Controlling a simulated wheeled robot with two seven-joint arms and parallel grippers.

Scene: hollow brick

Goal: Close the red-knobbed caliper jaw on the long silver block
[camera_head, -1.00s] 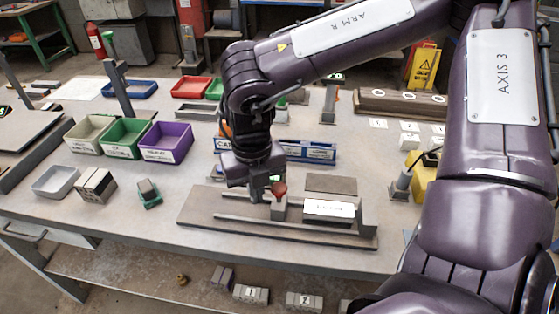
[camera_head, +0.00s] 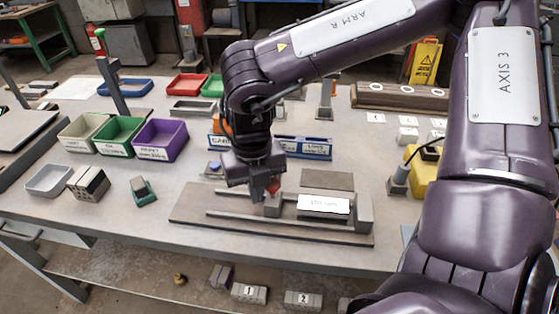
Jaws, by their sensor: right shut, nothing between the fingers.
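The caliper fixture (camera_head: 230,229) lies on the bench in front of me. Its sliding jaw (camera_head: 272,206) stands on the rails and carries a red knob (camera_head: 274,187), partly covered by my gripper. The long silver block (camera_head: 323,213) lies to the right of this jaw, with a white label on top. A small gap seems to show between the jaw and the block. The fixed jaw (camera_head: 364,208) stands at the block's right end. My right gripper (camera_head: 258,195) is shut and empty, close at the left of the knob; contact is unclear. My left gripper is out of view.
A purple bin (camera_head: 161,142), a green bin (camera_head: 118,138) and a pale bin stand at the left. A grey tray (camera_head: 50,181), a dark block (camera_head: 88,184) and a green holder (camera_head: 143,191) are nearer. Labelled blue racks (camera_head: 302,147) stand behind the fixture.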

